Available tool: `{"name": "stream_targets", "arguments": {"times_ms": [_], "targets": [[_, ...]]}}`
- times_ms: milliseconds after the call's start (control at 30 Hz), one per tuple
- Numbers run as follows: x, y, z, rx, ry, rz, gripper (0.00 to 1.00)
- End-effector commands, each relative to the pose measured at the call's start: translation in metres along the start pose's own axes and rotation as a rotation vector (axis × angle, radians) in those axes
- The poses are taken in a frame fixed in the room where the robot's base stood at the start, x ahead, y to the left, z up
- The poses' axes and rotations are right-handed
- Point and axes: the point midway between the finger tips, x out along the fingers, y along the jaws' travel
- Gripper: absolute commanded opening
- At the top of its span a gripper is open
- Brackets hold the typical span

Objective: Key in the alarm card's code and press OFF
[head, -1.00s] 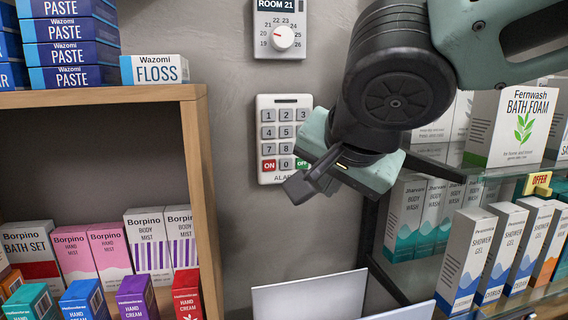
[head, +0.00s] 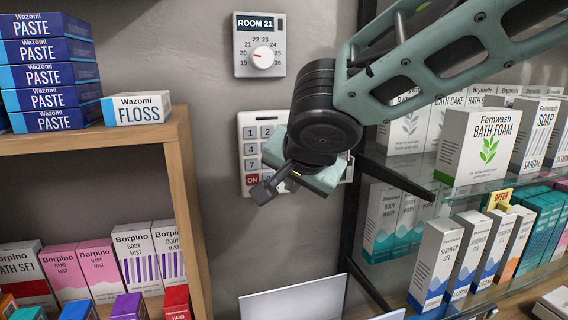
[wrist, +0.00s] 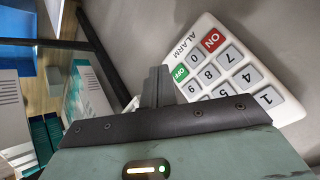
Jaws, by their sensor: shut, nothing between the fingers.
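The alarm keypad (head: 249,131) is a white panel with grey number keys on the wall. My gripper (head: 266,190) is in front of its lower part and hides its right columns in the head view. The red ON key (head: 252,180) shows at its lower left. In the wrist view the keypad (wrist: 283,108) appears turned, with the green OFF key (wrist: 181,73) beside my gripper's fingertips (wrist: 161,72). The fingers are shut and empty. I cannot tell whether they touch the keypad. The alarm card is not recognisable in either view.
A thermostat labelled ROOM 21 (head: 260,46) is above the keypad. A wooden shelf (head: 182,130) with boxed goods stands at left. A glass shelf unit (head: 405,170) with boxes stands close at right. A white panel (head: 290,302) is below.

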Motion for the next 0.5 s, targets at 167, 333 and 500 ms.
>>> {"name": "stream_targets", "arguments": {"times_ms": [167, 333, 500], "targets": [[0.0109, -0.0058, -0.0059, 0.0, 0.0, 0.001, 0.0], [0.0137, -0.0078, -0.0079, 0.0, 0.0, 0.0, 0.0], [0.0137, -0.0079, -0.0078, -0.001, 0.0, 0.0, 0.0]]}}
